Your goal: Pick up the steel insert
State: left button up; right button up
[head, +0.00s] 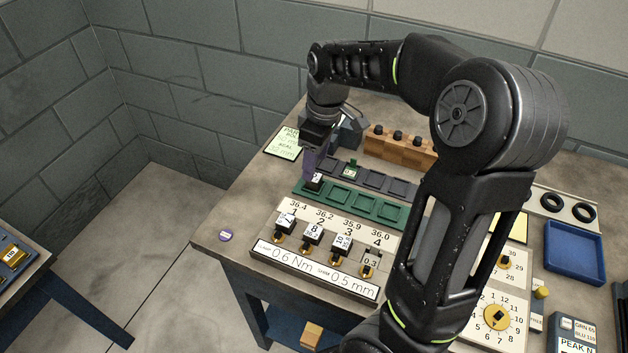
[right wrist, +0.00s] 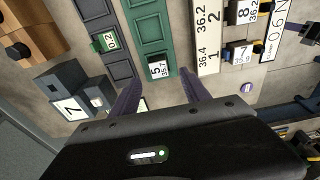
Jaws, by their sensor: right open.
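A small steel insert with a white label (right wrist: 157,68), marked 5 and 35.7, sits in the end pocket of the green tray (right wrist: 150,28). In the head view the insert (head: 315,182) shows just below my right gripper (head: 311,170). In the right wrist view my right gripper (right wrist: 160,78) is open, its purple fingers on either side of the insert's near end. I cannot tell whether they touch it. Similar labelled blocks, such as the one marked 8 (head: 313,232), stand along the numbered board (head: 327,222). My left gripper is not in view.
A dark tray (head: 372,180) with a small green 0.2 block (head: 350,169) lies behind the green tray. A wooden rack (head: 400,147) stands at the back. A blue tray (head: 574,252) is at right. A purple disc (head: 225,236) lies near the bench's left edge.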

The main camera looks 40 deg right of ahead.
aim_at(315, 177)
jog(key=shift+f, duration=0.15)
notch_tip(315, 177, down, 5)
jog(key=shift+w+p, duration=0.15)
jog(key=shift+p, duration=0.45)
jog(key=shift+c, duration=0.5)
grip_shut()
